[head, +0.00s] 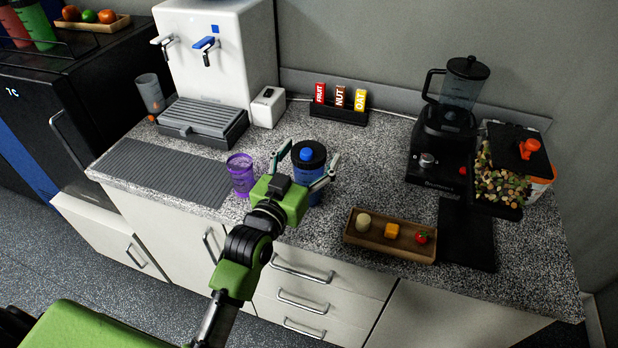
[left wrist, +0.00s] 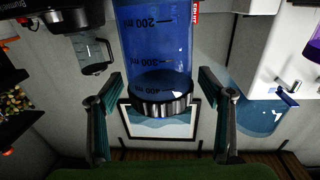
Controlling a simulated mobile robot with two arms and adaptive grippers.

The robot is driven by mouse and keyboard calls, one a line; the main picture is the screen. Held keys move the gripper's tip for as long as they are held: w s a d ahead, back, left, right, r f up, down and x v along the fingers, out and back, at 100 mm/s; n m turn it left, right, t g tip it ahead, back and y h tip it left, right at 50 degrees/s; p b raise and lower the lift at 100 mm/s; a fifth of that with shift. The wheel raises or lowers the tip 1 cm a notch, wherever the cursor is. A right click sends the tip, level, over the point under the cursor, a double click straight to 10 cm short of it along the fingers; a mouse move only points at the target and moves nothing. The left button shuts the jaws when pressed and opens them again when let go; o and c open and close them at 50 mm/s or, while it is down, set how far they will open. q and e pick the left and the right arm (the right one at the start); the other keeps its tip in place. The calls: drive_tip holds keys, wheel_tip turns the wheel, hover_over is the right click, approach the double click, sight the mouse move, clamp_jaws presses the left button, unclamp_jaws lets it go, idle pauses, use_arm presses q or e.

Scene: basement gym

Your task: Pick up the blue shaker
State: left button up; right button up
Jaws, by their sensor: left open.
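The blue shaker (head: 315,193) stands upright on the speckled counter, with a dark lid and a blue cap on top. In the left wrist view the shaker (left wrist: 157,40) appears upside down, with volume marks and a ribbed dark lid. My left gripper (head: 308,157) is open at the shaker, hiding part of its body in the head view. Its two fingers (left wrist: 161,108) show to either side of the lid, with gaps on both sides. I cannot tell how far the shaker reaches in between them. My right gripper is not in view.
A purple cup (head: 241,175) stands close left of the shaker. A wooden tray (head: 390,248) with small food items lies to the right. A bar rack (head: 339,113), a water dispenser (head: 215,50) and a blender (head: 440,150) stand behind. A ribbed grey mat (head: 160,172) covers the left counter.

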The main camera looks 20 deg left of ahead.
use_arm(q)
drive_tip(key=shift+c, duration=0.4)
drive_tip(key=c, duration=1.7)
drive_tip(key=shift+r, duration=0.1)
drive_tip(key=shift+c, duration=0.2)
